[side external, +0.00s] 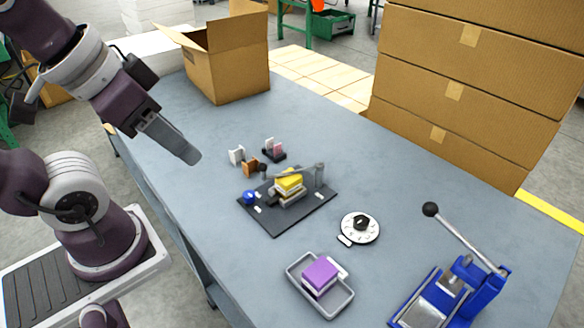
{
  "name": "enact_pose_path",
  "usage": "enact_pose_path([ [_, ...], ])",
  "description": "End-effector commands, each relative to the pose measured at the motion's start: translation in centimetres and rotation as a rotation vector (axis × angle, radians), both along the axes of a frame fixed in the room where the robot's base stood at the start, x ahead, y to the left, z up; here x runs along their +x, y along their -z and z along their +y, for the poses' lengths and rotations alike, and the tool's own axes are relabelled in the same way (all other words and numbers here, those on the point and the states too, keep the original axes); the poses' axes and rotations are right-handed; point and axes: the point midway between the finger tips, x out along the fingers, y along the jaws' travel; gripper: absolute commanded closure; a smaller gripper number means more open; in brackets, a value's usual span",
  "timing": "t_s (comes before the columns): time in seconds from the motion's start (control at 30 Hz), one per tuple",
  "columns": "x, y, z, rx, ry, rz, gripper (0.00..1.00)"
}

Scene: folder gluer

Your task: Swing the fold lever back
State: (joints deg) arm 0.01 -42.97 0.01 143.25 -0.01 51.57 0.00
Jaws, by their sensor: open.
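The folder gluer is a dark base plate (277,221) in the middle of the table, carrying a grey block with a yellow piece (288,182) on it. The fold lever (287,174) looks to be the thin grey bar lying low across the yellow piece. It runs from a grey post (319,175) on the right to a dark knob (263,169) on the left. My gripper (190,153) hangs in the air left of the plate, well apart from the lever, open and seen edge-on. Nothing shows between its fingers.
A blue press (463,285) with a black-knobbed handle stands at front right. A grey tray (330,309) with a purple block and a white dial (360,228) sit nearer. Small white, orange and pink pieces lie behind the plate. An open carton (240,75) stands at the back.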

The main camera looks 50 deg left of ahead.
Motion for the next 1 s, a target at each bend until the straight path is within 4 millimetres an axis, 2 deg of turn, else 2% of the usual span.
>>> enact_pose_path([
  [0.3, 0.0, 0.0, 0.0, 0.0, 0.0, 0.001, 0.59],
  [0.37, 0.6, 0.0, 0.1, 0.004, -0.001, 0.013, 0.59],
  [0.47, 3.6, 0.1, 0.8, 0.02, -0.005, 0.08, 0.59],
  [0.53, 7.2, 1.1, 1.9, 0.033, -0.006, 0.152, 0.59],
  [0.6, 11.0, 2.9, 3.4, 0.042, -0.003, 0.226, 0.59],
  [0.67, 14.0, 5.2, 4.8, 0.043, 0.002, 0.287, 0.59],
  [0.7, 15.7, 7.1, 5.8, 0.041, 0.005, 0.327, 0.59],
  [0.8, 18.9, 11.9, 8.1, 0.03, 0.016, 0.407, 0.59],
  [0.9, 20.4, 15.8, 9.7, 0.018, 0.026, 0.46, 0.59],
  [1.0, 21.0, 17.9, 10.5, 0.01, 0.03, 0.485, 0.59],
])
